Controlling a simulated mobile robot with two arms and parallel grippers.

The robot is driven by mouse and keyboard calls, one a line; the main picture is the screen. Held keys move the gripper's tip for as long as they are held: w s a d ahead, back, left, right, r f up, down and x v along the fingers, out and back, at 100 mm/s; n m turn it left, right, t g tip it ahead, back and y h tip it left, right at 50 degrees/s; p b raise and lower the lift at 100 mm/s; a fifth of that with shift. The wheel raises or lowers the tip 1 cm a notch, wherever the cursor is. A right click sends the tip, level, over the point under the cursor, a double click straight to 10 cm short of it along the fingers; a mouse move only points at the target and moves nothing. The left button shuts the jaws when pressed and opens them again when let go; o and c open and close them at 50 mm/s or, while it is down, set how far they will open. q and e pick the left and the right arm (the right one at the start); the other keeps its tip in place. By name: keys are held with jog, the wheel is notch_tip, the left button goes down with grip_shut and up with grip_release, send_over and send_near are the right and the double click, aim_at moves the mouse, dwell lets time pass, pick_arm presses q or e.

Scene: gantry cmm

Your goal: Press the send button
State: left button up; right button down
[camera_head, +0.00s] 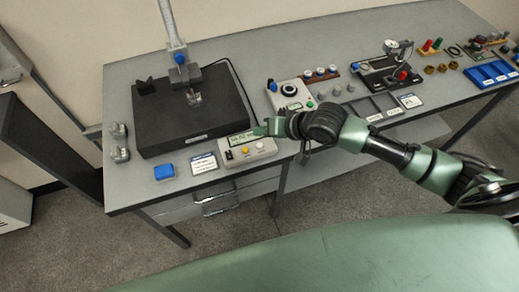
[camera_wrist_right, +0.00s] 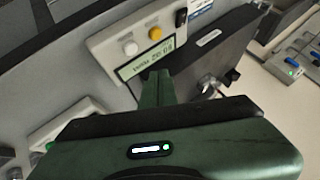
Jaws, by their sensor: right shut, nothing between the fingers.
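A small light grey display box (camera_head: 265,155) stands at the front edge of the table. It has a greenish display (camera_wrist_right: 147,59), a white button (camera_head: 260,145), a yellow button (camera_head: 245,150) and a black switch (camera_head: 229,155). In the wrist view the white button (camera_wrist_right: 130,48), yellow button (camera_wrist_right: 156,33) and switch (camera_wrist_right: 181,17) also show. I cannot read which button is marked send. My right gripper (camera_head: 262,130) is shut and empty, its tips (camera_wrist_right: 158,75) over or beside the display's far edge, apart from the buttons. My left gripper is out of view.
A black plate (camera_head: 160,125) with a height gauge (camera_head: 178,50) stands behind and left. A blue block (camera_head: 164,171) and a label card (camera_head: 203,163) lie left of the box. A controller (camera_head: 289,92) with a dial stands behind my right gripper.

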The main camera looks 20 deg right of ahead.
aim_at(262, 148)
jog(key=shift+f+b, duration=0.3)
jog(key=shift+f, duration=1.5)
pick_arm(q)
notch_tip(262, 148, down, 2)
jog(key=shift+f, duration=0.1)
pick_arm(e)
jog(key=shift+f, duration=0.1)
jog(key=shift+f, duration=0.3)
jog(key=shift+f, duration=0.5)
dwell(0.8)
dwell(0.4)
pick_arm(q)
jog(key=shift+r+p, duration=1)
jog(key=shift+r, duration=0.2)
pick_arm(e)
jog(key=shift+r, duration=0.9)
